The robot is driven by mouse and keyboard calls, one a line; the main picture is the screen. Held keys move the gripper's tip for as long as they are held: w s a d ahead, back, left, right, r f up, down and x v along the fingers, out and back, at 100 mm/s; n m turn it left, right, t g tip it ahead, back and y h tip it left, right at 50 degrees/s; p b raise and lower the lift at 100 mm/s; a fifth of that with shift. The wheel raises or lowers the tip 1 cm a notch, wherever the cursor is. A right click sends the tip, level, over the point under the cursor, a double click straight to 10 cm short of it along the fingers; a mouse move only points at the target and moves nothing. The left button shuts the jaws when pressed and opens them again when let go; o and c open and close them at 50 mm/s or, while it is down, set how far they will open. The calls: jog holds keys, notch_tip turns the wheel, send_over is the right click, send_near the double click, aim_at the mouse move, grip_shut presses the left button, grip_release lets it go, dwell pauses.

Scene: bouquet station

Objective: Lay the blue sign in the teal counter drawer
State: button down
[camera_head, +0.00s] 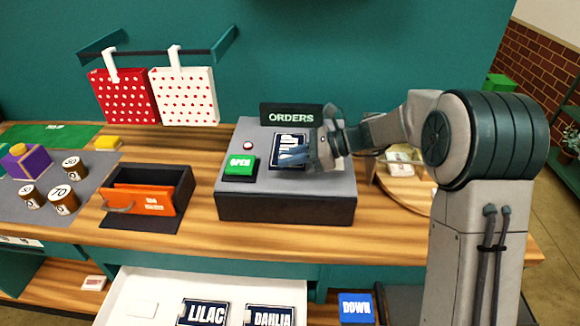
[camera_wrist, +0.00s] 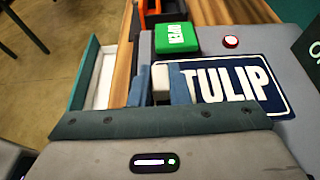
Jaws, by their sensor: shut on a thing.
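The dark blue TULIP sign (camera_head: 290,143) with white letters and a white border lies over the sloped top of the grey ORDERS console; it also shows in the wrist view (camera_wrist: 240,84). My gripper (camera_head: 298,155) is at the sign, shut on its near-left end in the wrist view (camera_wrist: 162,86). The fingers hide that end. I cannot tell whether the sign still touches the console. The white-lined teal counter drawer (camera_head: 150,285) is open below the counter front. A LILAC sign (camera_head: 203,313) and a DAHLIA sign (camera_head: 268,316) lie in it, with a pale block (camera_head: 142,309).
The grey console (camera_head: 285,207) carries a green OPEN button (camera_head: 240,167) and a red button (camera_head: 248,145). A black box with an orange front (camera_head: 140,198) stands left. A blue DOWN block (camera_head: 356,307) is right of the drawer. A round wooden board (camera_head: 408,195) is partly hidden by my arm.

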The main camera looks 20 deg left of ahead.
aim_at(299, 168)
jog(key=shift+f+p, duration=0.4)
jog(key=shift+f, duration=1.6)
jog(key=shift+f, duration=0.15)
jog(key=c, duration=1.4)
grip_release()
jog(key=shift+o, duration=0.2)
